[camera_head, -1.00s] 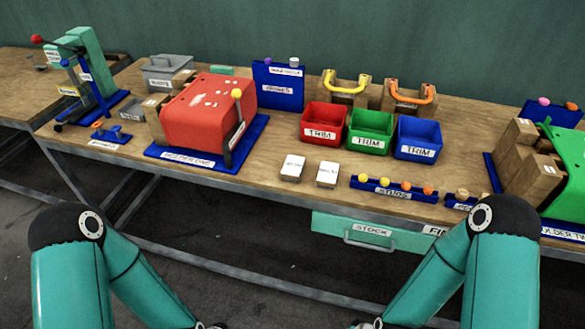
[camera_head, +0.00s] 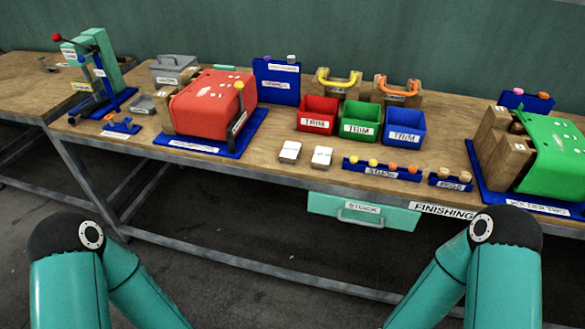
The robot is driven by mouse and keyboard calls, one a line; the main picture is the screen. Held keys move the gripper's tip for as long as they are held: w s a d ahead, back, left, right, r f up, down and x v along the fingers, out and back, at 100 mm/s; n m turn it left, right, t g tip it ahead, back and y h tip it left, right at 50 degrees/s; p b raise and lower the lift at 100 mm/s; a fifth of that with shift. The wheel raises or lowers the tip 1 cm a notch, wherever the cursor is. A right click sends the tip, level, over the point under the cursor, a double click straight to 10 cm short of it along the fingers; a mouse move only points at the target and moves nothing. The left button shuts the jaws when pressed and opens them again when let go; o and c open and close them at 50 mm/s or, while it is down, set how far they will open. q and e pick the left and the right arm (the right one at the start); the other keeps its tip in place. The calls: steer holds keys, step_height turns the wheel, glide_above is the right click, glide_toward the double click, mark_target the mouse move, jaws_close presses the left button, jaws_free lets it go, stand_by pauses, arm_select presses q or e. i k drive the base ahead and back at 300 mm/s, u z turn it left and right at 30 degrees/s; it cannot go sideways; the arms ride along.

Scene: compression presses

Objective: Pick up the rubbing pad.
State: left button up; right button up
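I cannot tell for sure which thing is the rubbing pad. Two small blocks with pale tops, a left block (camera_head: 289,152) and a right block (camera_head: 321,157), lie side by side on the bench in front of the red bin. A thin green piece (camera_head: 226,68) lies behind the red press, partly hidden by it. My two teal arms come up from the bottom left and bottom right, well short of the bench. Both grippers are below the picture's edge.
The wooden bench (camera_head: 260,178) carries a red press (camera_head: 205,112) at left and a green press (camera_head: 556,155) at right. Red (camera_head: 317,114), green (camera_head: 360,121) and blue (camera_head: 404,127) bins stand mid-bench. A blue rack (camera_head: 383,170) sits at the front edge, above a teal drawer (camera_head: 362,211).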

mark_target(289, 155)
steer(key=u, duration=0.5)
steer(key=i, duration=1)
steer(key=u, duration=0.05)
